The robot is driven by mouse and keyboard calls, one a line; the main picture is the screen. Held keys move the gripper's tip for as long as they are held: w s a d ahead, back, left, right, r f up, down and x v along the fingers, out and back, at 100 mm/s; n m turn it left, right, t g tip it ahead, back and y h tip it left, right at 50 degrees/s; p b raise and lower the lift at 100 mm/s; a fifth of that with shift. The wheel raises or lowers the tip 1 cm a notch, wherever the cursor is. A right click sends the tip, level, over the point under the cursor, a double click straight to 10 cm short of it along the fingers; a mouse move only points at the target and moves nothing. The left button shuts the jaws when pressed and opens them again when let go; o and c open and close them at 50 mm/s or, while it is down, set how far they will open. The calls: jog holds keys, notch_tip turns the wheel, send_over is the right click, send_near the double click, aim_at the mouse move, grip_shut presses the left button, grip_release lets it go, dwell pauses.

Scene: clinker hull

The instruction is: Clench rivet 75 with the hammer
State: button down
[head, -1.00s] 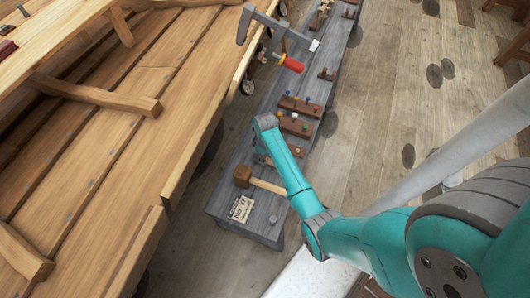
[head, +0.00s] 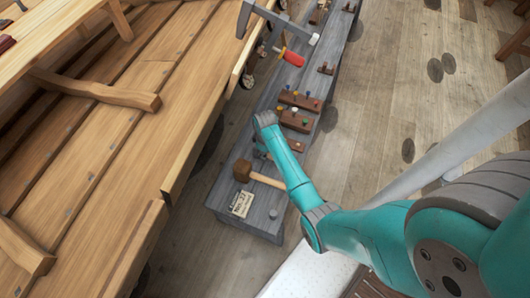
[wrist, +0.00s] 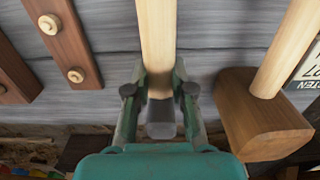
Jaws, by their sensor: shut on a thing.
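My gripper (wrist: 160,92) is shut on the pale wooden handle (wrist: 157,40) of a tool, which I take for the hammer. A dark grey metal head (wrist: 160,122) shows between the fingers at the near end of that handle. The tool is over or on the grey bench; I cannot tell if it touches. In the head view my arm hides most of the gripper and the tool. The hull's planks (head: 105,130) fill the left of the head view. Small rivets along them are too small to number, so I cannot pick out rivet 75.
A wooden mallet (head: 243,171) lies on the grey bench (head: 225,190); it also shows right of my gripper in the wrist view (wrist: 260,115). A label card (head: 241,204) lies beside it.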

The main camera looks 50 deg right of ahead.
jog(key=shift+r, duration=0.7)
dwell(0.6)
jog(key=shift+r, duration=3.95)
jog(key=c, duration=1.9)
grip_release()
grip_shut()
